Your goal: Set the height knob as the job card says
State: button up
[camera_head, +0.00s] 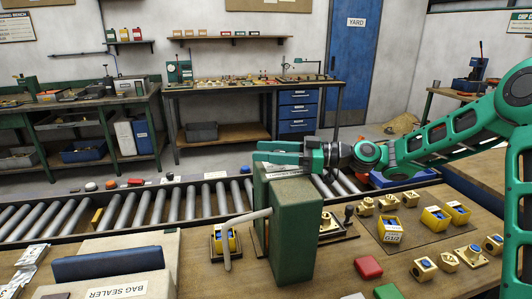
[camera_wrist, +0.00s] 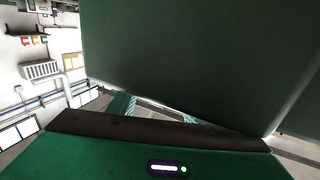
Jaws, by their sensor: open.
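A green machine (camera_head: 297,235) with two upright blocks and a grey lever (camera_head: 246,217) stands on the wooden table. I cannot make out a height knob on it for certain. A dark round-topped knob (camera_head: 348,213) stands just to its right. I cannot pick out a job card that I can read. My gripper (camera_head: 262,153) is open and level at the machine's top, pointing left. In the wrist view, a big dark green surface (camera_wrist: 200,60) fills the upper part, close to my gripper. Whether they touch I cannot tell.
A roller conveyor (camera_head: 140,208) runs behind the machine. Several brass parts (camera_head: 424,268) and yellow bins (camera_head: 389,228) lie to the right.

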jog(key=d, duration=1)
jog(key=shift+s+d, duration=0.15)
jog(key=shift+s, duration=0.25)
